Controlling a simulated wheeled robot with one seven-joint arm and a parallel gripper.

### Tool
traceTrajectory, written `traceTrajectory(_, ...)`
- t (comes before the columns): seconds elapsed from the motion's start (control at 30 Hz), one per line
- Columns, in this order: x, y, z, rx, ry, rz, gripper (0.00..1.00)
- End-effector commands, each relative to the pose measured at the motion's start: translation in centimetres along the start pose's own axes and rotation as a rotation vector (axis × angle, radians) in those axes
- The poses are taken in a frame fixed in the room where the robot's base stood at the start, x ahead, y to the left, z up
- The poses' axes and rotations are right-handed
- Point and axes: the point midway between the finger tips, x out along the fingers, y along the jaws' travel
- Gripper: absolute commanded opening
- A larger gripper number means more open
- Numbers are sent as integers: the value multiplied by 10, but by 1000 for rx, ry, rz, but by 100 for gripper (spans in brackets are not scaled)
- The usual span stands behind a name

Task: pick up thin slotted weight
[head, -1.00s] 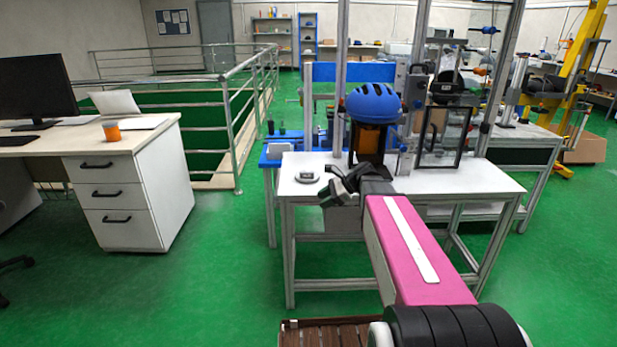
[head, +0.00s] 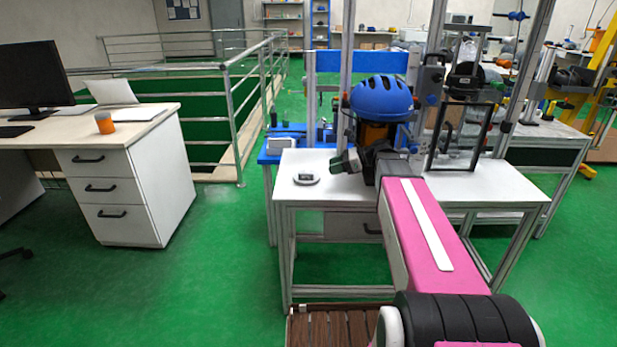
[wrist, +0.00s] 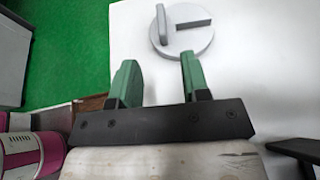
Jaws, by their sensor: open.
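The thin slotted weight (head: 306,177) is a grey disc lying flat on the white table (head: 296,196), near its left end. In the wrist view the weight (wrist: 173,43) shows a dark slot, and an upright grey piece stands at its left side. My gripper (wrist: 158,72) is open and empty, with green fingers pointing toward the weight. The right fingertip appears at the disc's near edge; the left fingertip is left of it. I cannot tell the height gap. In the head view my gripper (head: 346,161) is right of the weight, partly hidden by my arm.
A blue helmet (head: 381,98) on an orange and black mount stands in the drop tower frame, close behind my gripper. A metal upright (head: 346,70) rises behind the table. The table around the weight is clear. A desk (head: 150,112) stands at far left.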

Motion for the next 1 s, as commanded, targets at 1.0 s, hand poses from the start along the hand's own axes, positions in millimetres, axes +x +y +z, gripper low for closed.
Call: traceTrajectory(1.0,106,-2,2,-1,1,1,43)
